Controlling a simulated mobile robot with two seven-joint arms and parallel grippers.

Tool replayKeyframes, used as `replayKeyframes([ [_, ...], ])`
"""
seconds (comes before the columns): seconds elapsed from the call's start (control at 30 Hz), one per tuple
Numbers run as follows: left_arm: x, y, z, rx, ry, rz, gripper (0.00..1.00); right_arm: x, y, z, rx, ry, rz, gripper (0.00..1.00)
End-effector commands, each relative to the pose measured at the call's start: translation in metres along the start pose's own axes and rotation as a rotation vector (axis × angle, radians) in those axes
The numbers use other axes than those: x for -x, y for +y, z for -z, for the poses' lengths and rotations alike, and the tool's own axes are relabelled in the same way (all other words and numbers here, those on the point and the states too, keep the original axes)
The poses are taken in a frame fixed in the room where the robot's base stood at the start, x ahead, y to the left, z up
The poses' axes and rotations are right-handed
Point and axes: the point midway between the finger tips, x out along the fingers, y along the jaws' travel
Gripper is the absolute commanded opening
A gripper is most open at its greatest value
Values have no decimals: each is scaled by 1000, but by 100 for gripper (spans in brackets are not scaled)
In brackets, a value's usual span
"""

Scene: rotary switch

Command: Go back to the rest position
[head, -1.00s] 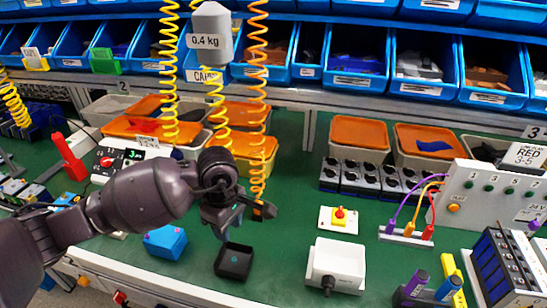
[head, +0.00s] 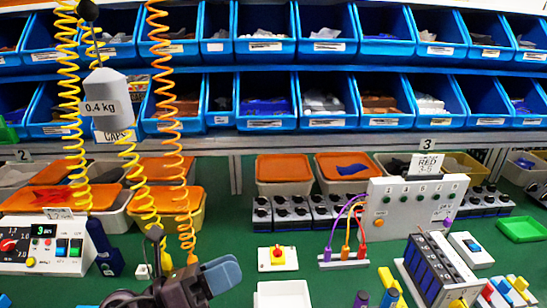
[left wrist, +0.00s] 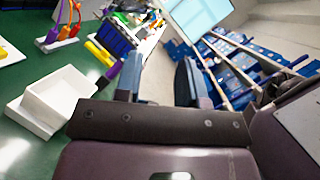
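My left gripper (head: 188,258) shows at the bottom of the head view, cut off by the lower edge. Its two fingers stand apart, and the left wrist view also shows them spread with nothing between them (left wrist: 158,75). A small switch with a red knob on a yellow base (head: 278,257) sits on a white plate on the green bench. It is to the right of my gripper and apart from it. My right gripper is in neither view.
A white box (head: 283,295) lies in front of the switch and also shows in the left wrist view (left wrist: 58,98). A white terminal panel (head: 415,205) stands to the right. Coiled cords (head: 172,130) and a 0.4 kg weight (head: 105,100) hang at left. Blue bins (head: 265,100) line the back.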

Motion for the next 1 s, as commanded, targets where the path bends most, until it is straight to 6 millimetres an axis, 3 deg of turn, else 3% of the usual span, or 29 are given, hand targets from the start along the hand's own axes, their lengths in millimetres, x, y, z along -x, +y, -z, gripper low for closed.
replayKeyframes([
  [0.23, 42, 19, -47, 437, -509, -142, 37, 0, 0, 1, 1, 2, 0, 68],
  [0.47, 110, 56, -51, 853, -951, -318, 37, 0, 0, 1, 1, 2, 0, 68],
  [0.57, 143, 71, -38, 1034, -1134, -407, 37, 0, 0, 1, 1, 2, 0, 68],
  [0.73, 199, 86, 4, 1335, -1430, -581, 37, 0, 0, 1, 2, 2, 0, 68],
  [0.9, 245, 82, 62, 1618, -1694, -781, 37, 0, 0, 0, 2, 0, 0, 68],
  [1.0, 262, 73, 91, 1741, -1804, -886, 37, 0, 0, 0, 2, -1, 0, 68],
])
